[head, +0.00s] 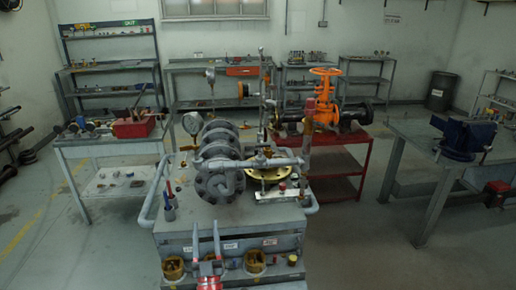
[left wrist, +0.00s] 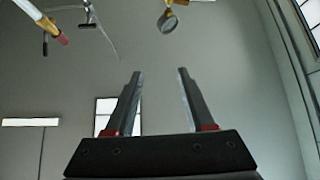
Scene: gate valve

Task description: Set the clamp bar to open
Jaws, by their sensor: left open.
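My left gripper (head: 205,228) is low in the middle of the head view, in front of the grey cart, with its fingers pointing up. In the left wrist view its two dark fingers (left wrist: 160,72) stand apart with nothing between them. A grey flanged pipe assembly (head: 222,165) sits on the cart top (head: 190,212), beyond the gripper. A brass flange (head: 262,172) with grey bars over it lies at its right. I cannot tell for sure which part is the clamp bar. My right gripper is not in view.
A pressure gauge (head: 192,123) stands at the assembly's left. An orange gate valve (head: 324,100) is on a red table (head: 350,155) behind. A blue vise (head: 466,138) is on the right bench (head: 412,130). Yellow cups (head: 254,262) line the cart's front. Floor at right front is clear.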

